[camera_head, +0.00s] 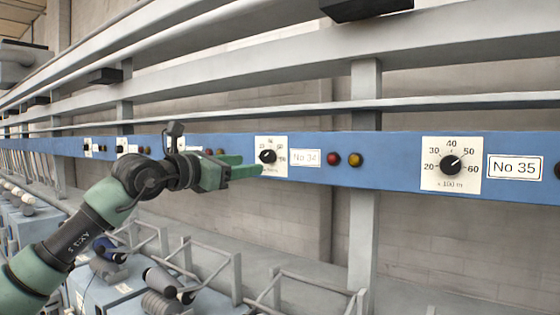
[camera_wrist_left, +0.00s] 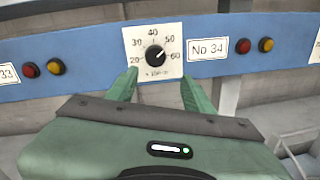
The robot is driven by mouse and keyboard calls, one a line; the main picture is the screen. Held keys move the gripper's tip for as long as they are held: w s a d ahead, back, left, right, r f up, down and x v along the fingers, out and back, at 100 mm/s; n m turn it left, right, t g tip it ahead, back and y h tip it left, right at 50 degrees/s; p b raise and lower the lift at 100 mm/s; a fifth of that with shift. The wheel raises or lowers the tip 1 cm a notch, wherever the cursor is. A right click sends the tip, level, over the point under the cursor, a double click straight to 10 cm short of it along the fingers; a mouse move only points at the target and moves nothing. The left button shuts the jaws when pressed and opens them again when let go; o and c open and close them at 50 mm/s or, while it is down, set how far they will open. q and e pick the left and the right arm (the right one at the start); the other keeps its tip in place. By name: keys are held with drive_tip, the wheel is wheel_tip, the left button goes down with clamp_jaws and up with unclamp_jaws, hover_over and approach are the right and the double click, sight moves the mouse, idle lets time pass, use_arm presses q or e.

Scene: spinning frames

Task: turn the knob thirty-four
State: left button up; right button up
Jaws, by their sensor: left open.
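Knob thirty-four (camera_head: 267,157) is a black round knob on a white dial plate, on the blue rail beside the label "No 34" (camera_head: 306,158). In the left wrist view the knob (camera_wrist_left: 154,55) sits in the upper middle, its pointer towards the upper right, between 50 and 60. My left gripper (camera_head: 246,165) is green and open, in front of the dial's lower left. In the left wrist view its two fingers (camera_wrist_left: 155,88) stand apart below the knob, one to each side, and hold nothing. My right gripper is not in view.
The blue rail (camera_head: 393,160) runs across the view. A red button (camera_head: 334,158) and a yellow button (camera_head: 354,160) sit right of the label. Another knob (camera_head: 450,164) with the label "No 35" (camera_head: 515,167) is farther right. Spinning frame machinery (camera_head: 130,285) stands below.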

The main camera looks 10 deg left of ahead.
sight(264, 157)
use_arm(q)
drive_tip(key=w+r+p, duration=0.1)
drive_tip(key=w+p, duration=0.1)
drive_tip(key=p, duration=0.1)
drive_tip(key=shift+w+d+r, duration=0.3)
drive_tip(key=shift+r, duration=0.1)
drive_tip(key=x, duration=0.2)
drive_tip(key=p+x, duration=0.1)
drive_tip(key=shift+f, duration=0.25)
drive_tip(key=shift+w+f, duration=0.1)
drive_tip(key=shift+w, duration=0.1)
drive_tip(key=shift+s, duration=0.1)
clamp_jaws()
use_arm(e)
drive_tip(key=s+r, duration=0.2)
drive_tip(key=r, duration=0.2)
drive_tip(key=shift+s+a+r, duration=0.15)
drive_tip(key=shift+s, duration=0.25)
